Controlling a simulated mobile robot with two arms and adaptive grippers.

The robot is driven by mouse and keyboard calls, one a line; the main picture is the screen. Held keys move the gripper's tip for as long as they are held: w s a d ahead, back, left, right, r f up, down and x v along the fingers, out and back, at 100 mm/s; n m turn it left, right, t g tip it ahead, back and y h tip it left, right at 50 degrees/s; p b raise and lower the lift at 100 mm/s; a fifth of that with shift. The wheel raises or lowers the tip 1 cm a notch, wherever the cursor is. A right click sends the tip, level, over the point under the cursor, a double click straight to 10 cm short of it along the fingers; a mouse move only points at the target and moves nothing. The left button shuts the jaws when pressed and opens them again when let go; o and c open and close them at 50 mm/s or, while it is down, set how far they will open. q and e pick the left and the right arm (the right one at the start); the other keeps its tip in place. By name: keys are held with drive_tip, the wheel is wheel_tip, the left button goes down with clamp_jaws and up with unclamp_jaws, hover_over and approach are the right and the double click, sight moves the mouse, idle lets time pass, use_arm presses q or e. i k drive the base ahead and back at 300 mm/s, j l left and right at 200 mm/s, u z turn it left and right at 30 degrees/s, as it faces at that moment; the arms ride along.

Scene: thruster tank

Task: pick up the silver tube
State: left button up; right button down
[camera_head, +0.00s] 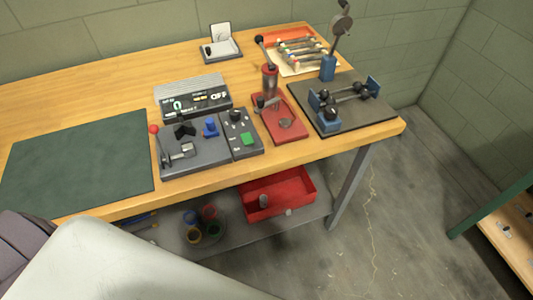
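No thing in view is clearly the silver tube; several small silvery parts could be it. A small grey cylinder (264,201) stands in the red bin on the shelf under the workbench. A short metallic piece (182,151) sits on the dark grey fixture (205,166) on the bench top. A silver-and-red upright cylinder (269,83) stands at the back of a small red tray. Neither of my grippers is in view. A large pale part, likely my own arm, fills the lower left and hides some of the bench's front and the shelf.
The wooden workbench (110,90) carries a green mat (80,160), a display box reading OFF (193,98), a red tray (290,125) and a dark base plate (372,120) with clamps and a tall lever. The red bin (300,184) is below.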

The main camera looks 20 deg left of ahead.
sight(262, 198)
drive_tip(key=i+l+u, duration=0.35)
drive_tip(key=l, duration=0.15)
drive_tip(key=i+l+u, duration=0.1)
drive_tip(key=l+u, duration=0.3)
drive_tip(key=l, duration=0.15)
drive_tip(key=i+l+u, duration=0.1)
drive_tip(key=l+u, duration=0.25)
drive_tip(key=l, duration=0.3)
drive_tip(key=l+u, duration=0.35)
drive_tip(key=l, duration=0.25)
drive_tip(key=i+l+u, duration=0.25)
drive_tip(key=l+u, duration=0.25)
drive_tip(key=l, duration=0.2)
drive_tip(key=i+l+u, duration=0.15)
drive_tip(key=l+u, duration=0.3)
drive_tip(key=l, duration=0.25)
drive_tip(key=l+u, duration=0.5)
drive_tip(key=l, duration=0.25)
drive_tip(key=l+u, duration=0.3)
drive_tip(key=l, duration=0.2)
drive_tip(key=l+u, duration=0.3)
drive_tip(key=l, duration=0.2)
drive_tip(key=l+u, duration=0.3)
drive_tip(key=l, duration=0.2)
drive_tip(key=k+l+u, duration=0.25)
drive_tip(key=l, duration=0.25)
drive_tip(key=l+u, duration=0.3)
drive_tip(key=l, duration=0.15)
drive_tip(key=k, duration=0.05)
